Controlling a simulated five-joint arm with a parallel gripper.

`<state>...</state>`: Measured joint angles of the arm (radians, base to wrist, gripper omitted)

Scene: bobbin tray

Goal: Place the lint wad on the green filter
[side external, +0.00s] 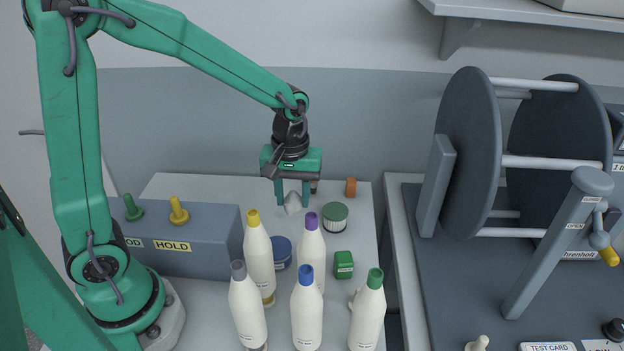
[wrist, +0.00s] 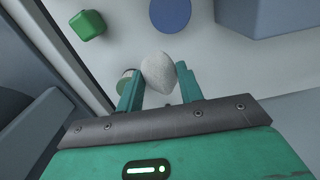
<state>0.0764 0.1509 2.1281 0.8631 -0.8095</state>
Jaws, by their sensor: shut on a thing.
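The lint wad (side external: 292,204) is a pale grey, rounded lump between my gripper's fingers; the wrist view shows it (wrist: 158,72) at the fingertips. My gripper (side external: 292,196) points down and is shut on it, toward the back of the white surface. I cannot tell whether the wad touches the surface. The green filter (side external: 335,216), a short round piece with a green top and pale side, stands just right of my gripper in the side view. In the wrist view it (wrist: 124,84) is mostly hidden behind the left finger.
Several bottles with coloured caps (side external: 306,308) stand in front. A blue round tub (side external: 281,251) and a green box (side external: 343,265) stand among them. A grey box (side external: 185,245) with knobs is left; a large reel (side external: 470,155) is right.

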